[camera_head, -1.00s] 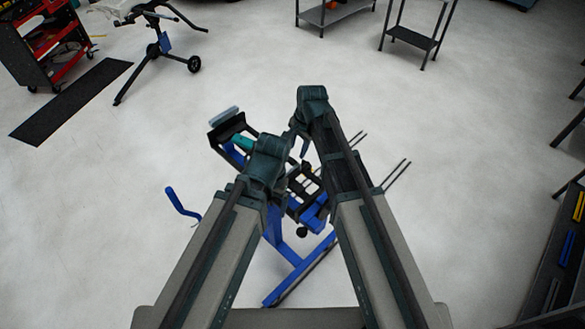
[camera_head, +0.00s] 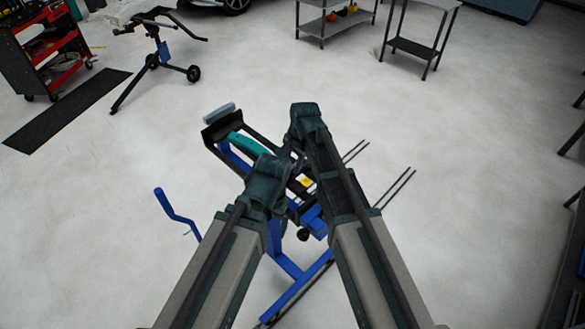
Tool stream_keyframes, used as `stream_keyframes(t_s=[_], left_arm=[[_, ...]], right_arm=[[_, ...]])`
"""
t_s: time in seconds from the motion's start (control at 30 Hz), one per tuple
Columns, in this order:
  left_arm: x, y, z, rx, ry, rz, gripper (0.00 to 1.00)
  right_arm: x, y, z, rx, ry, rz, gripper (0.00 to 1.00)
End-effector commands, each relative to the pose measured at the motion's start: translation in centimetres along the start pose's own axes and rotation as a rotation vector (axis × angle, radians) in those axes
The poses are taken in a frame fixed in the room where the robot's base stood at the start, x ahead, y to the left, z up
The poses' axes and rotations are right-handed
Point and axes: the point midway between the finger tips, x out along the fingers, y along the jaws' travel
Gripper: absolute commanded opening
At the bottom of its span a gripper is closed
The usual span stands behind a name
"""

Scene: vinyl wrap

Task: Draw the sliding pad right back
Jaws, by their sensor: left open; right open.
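A blue stand (camera_head: 283,262) with black rails stands on the floor in front of me. A pale grey-blue pad (camera_head: 219,113) sits at its far left end, above a black bracket, and may be the sliding pad. A teal part (camera_head: 250,145) lies along the stand just behind my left wrist. My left gripper (camera_head: 284,168) is over the middle of the stand, and my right gripper (camera_head: 298,150) is close beside it. Both are open, with their fingertips largely hidden by my wrists. I see neither one holding the pad. My arms cover much of the stand's middle.
A blue crank-like handle (camera_head: 175,212) sticks out left of the stand. Thin dark rods (camera_head: 397,188) extend to its right. A black-and-red tool cart (camera_head: 48,52), a black mat (camera_head: 68,110) and a wheeled stand (camera_head: 160,55) are farther back. The floor around is mostly clear.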

Motion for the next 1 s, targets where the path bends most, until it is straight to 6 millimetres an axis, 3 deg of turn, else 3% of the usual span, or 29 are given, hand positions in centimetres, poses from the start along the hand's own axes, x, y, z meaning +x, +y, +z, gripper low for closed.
stream_keyframes(t_s=[0.2,0.47,1.0], left_arm=[[-0.04,-0.01,0.00,0.000,0.000,0.000,0.89],[-0.04,0.00,0.00,0.000,0.000,0.000,0.89],[-0.03,-0.01,0.00,0.000,0.000,0.000,0.89]], right_arm=[[-0.04,-0.01,0.01,0.000,0.000,0.000,0.45],[-0.04,0.00,0.00,0.000,0.000,0.000,0.00],[-0.04,0.01,-0.01,0.000,0.000,0.000,0.00]])
